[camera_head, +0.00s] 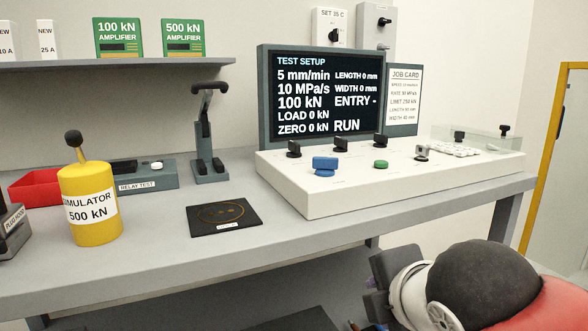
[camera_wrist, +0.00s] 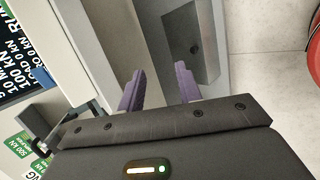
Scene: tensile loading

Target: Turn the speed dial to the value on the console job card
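The white console (camera_head: 335,195) stands on the bench with several black dials, among them a left one (camera_head: 293,149), a middle one (camera_head: 337,145) and a right one (camera_head: 380,140). Their labels are too small to read, so I cannot tell which is the speed dial.
A yellow simulator (camera_head: 90,205), a black mat (camera_head: 224,215) and a grey stand (camera_head: 208,140) stand left on the bench.

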